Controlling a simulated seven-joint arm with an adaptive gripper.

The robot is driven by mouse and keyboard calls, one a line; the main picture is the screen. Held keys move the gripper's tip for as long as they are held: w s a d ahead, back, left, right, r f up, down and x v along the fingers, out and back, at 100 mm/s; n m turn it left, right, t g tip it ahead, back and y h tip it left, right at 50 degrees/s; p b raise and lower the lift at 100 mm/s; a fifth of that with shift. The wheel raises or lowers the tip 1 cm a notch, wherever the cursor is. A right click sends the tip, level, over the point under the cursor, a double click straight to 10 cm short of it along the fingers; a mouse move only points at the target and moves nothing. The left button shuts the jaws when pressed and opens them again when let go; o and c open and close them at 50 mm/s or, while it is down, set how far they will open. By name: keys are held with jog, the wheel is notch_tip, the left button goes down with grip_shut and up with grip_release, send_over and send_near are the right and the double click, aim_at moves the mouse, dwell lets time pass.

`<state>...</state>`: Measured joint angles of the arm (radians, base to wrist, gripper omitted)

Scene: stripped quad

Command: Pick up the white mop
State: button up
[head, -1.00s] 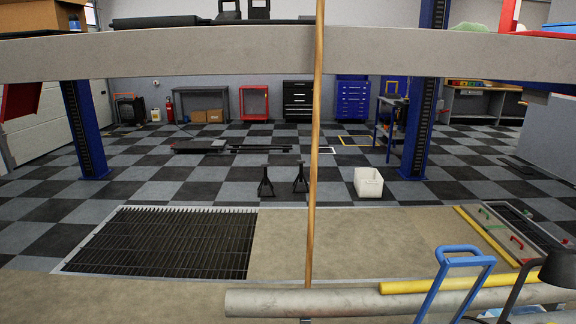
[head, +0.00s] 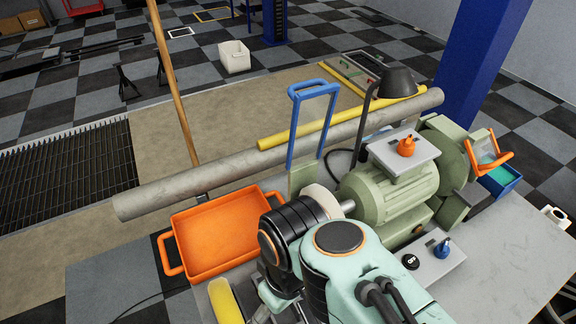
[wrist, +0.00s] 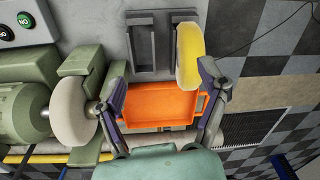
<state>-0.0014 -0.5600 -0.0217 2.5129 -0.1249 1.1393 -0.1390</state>
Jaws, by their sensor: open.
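The white mop is a thick pale polishing wheel (head: 322,201) on the left spindle of the green bench machine (head: 392,190); my arm partly covers it in the head view. In the wrist view the white mop (wrist: 69,116) stands left of my gripper, outside the jaws. My gripper (wrist: 164,85) is open and empty, its fingers spread above an orange tray (wrist: 158,106).
A yellow wheel (wrist: 188,56) sits at a dark slotted rack (wrist: 146,45), close to the right finger. The orange tray also shows in the head view (head: 213,233).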

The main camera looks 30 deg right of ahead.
jog(key=w+d+r+t, duration=0.1)
jog(key=w+d+r, duration=0.25)
jog(key=w, duration=0.45)
jog(key=m+h, duration=0.1)
jog(key=m, duration=0.1)
send_over(325, 197)
jog(key=w+a, duration=0.1)
jog(key=a, duration=0.1)
jog(key=f, duration=0.2)
jog(key=d+f, duration=0.1)
jog(key=d+f+g, duration=0.1)
jog(key=shift+s+f+m+g, duration=0.3)
jog(key=shift+s+f, duration=0.05)
jog(key=shift+s, duration=0.05)
notch_tip(325, 197, down, 6)
jog(key=shift+s+r, duration=0.1)
jog(key=shift+r, duration=0.05)
jog(key=shift+f, duration=0.4)
jog(key=c, duration=1.3)
